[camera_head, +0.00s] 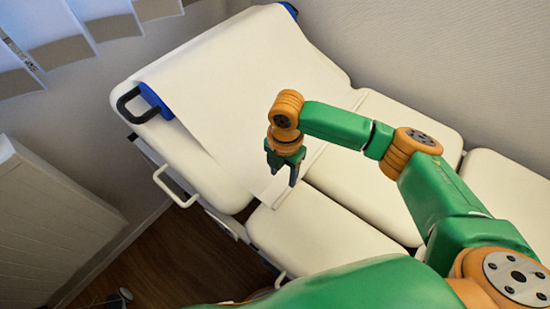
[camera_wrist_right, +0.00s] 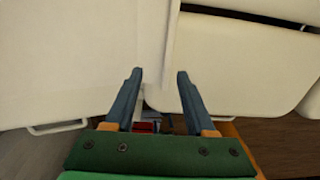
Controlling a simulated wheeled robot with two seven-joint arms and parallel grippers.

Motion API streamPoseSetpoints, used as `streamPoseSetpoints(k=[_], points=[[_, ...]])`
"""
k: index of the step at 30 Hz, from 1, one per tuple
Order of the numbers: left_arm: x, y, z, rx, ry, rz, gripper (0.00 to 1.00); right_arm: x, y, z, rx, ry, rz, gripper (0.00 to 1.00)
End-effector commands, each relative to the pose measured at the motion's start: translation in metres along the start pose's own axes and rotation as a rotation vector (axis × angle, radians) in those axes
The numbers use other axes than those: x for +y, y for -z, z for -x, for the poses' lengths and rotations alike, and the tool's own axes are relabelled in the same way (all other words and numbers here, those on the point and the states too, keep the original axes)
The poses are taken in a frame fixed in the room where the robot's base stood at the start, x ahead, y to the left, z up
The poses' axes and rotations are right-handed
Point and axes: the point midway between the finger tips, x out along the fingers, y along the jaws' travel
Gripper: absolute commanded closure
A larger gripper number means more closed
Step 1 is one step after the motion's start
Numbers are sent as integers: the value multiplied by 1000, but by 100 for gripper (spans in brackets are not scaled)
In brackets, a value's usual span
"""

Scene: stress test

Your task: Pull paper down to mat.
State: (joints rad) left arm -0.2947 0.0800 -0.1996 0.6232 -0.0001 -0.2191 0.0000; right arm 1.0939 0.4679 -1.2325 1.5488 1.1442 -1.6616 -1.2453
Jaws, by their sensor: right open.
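A broad white sheet of paper (camera_head: 225,75) lies over the raised head section of a padded couch, running from the blue-ended roll at its top to near the first gap between cushions. The cream mat cushions (camera_head: 310,235) of the couch continue below it. My right gripper (camera_head: 281,175) is open with nothing between its fingers, over the paper's lower end. In the right wrist view the open fingers (camera_wrist_right: 156,73) point at a pale seam, with a pale surface on the left and a cushion (camera_wrist_right: 235,70) on the right. Whether they touch the paper cannot be told. My left gripper is out of view.
A blue-ended holder with a black handle (camera_head: 128,106) sits at the couch's head. White side rails (camera_head: 172,188) stick out along the near edge. A white panelled unit (camera_head: 50,225) stands at left on the dark wooden floor (camera_head: 185,255). A wall runs behind the couch.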

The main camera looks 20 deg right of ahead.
Motion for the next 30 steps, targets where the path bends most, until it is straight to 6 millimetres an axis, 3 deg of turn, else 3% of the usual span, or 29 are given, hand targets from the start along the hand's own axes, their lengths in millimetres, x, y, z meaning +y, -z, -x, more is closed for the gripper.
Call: streamPoseSetpoints(k=[10,20,26,30], points=[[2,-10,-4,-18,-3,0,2,-1,0,-61,0,3,0,45],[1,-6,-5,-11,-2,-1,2,0,0,-70,0,1,1,45],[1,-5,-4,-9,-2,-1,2,0,0,-70,0,1,0,99],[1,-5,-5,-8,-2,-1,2,0,0,-70,-1,0,0,100]])
